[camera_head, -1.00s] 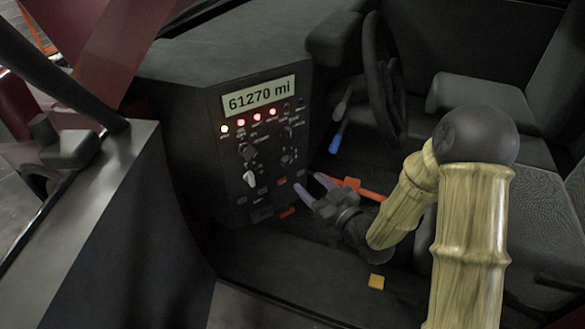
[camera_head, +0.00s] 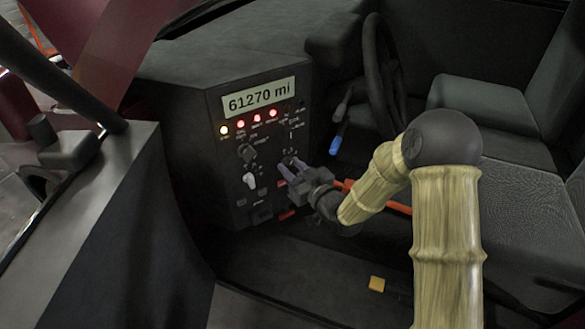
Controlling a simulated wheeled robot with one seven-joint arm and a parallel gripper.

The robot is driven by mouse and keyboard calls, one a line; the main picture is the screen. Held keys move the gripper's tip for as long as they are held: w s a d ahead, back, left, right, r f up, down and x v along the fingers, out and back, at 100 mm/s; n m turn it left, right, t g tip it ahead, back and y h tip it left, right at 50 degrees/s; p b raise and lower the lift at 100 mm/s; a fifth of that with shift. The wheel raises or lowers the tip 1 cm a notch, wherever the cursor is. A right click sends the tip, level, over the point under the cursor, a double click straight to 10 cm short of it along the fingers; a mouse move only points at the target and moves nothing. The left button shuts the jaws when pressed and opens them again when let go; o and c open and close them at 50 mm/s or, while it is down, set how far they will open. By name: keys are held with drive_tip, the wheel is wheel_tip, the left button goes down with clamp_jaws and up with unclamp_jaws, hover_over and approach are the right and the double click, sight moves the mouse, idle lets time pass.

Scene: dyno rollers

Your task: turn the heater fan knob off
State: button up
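The dashboard panel (camera_head: 222,180) stands at the centre left, with several knobs and small labels too blurred to read. A dark knob (camera_head: 246,151) sits at the upper left of the panel, and a white-topped knob (camera_head: 250,180) sits below it. Another dark knob (camera_head: 289,158) is on the right side. I cannot tell from the labels which one is the heater fan knob.
A display (camera_head: 259,97) reads 61270 mi above a row of lit lamps. The steering wheel (camera_head: 378,80) and a blue-ended lever (camera_head: 336,143) are to the right. An orange-red bar (camera_head: 397,207) passes behind my arm. A yellow block (camera_head: 377,284) lies on the floor.

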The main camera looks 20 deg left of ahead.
drive_tip(key=c, duration=0.4)
drive_tip(key=shift+n+b, duration=0.3)
drive_tip(key=shift+b, duration=0.05)
drive_tip(key=n+b, duration=0.3)
drive_tip(key=b, duration=0.1)
drive_tip(key=shift+f+n, duration=0.2)
drive_tip(key=shift+n, duration=0.2)
drive_tip(key=shift+r+n+b, duration=0.15)
drive_tip(key=shift+n+b, duration=1.1)
drive_tip(key=shift+n, duration=0.05)
drive_tip(key=shift+h, duration=0.3)
drive_tip(key=o, duration=1)
drive_tip(key=shift+r, duration=0.1)
drive_tip(key=shift+c, duration=0.2)
